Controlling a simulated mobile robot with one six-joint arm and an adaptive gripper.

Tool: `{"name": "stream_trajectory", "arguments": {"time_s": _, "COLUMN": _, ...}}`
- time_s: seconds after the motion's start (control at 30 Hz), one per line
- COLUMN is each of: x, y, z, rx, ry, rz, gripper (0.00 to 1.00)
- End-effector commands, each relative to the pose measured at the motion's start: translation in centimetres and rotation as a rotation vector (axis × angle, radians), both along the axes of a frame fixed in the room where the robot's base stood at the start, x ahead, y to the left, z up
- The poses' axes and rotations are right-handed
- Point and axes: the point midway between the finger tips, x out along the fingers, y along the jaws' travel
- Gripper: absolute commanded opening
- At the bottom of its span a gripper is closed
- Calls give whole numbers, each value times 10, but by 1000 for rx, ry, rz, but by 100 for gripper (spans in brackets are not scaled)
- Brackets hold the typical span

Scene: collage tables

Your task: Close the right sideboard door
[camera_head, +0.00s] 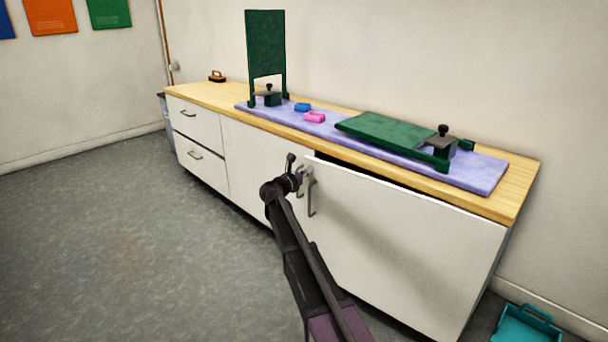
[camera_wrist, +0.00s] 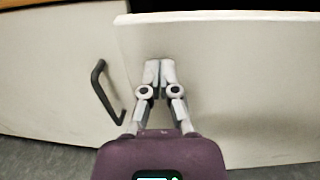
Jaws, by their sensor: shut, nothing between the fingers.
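The right sideboard door (camera_head: 400,245) is a plain white panel, ajar, its left edge standing out from the cabinet and a dark gap along its top. It also fills the right of the wrist view (camera_wrist: 240,70). A grey bar handle (camera_head: 311,197) shows near its left edge in the head view. My gripper (camera_wrist: 160,65) is shut and empty, fingertips together in front of the door's outer face near its free edge. I cannot tell whether they touch it. A dark bar handle (camera_wrist: 103,90) shows left of my fingers, apart from them.
The white sideboard has a wooden top (camera_head: 205,95) with a purple mat (camera_head: 480,180) bearing green stands and pink and blue blocks. Drawers (camera_head: 198,125) at the left are shut. A teal bin (camera_head: 528,325) stands on the floor at lower right. Floor at left is clear.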

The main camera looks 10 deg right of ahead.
Motion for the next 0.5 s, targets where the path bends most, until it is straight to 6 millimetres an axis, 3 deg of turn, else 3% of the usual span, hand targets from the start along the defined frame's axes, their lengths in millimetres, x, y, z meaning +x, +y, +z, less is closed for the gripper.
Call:
{"name": "stream_trajectory", "arguments": {"time_s": 0.33, "x": 2, "y": -1, "z": 0, "rx": 0, "ry": 0, "rz": -3, "gripper": 0}}
{"name": "stream_trajectory", "arguments": {"time_s": 0.5, "x": 19, "y": -17, "z": 0, "rx": 0, "ry": 0, "rz": -37, "gripper": 0}}
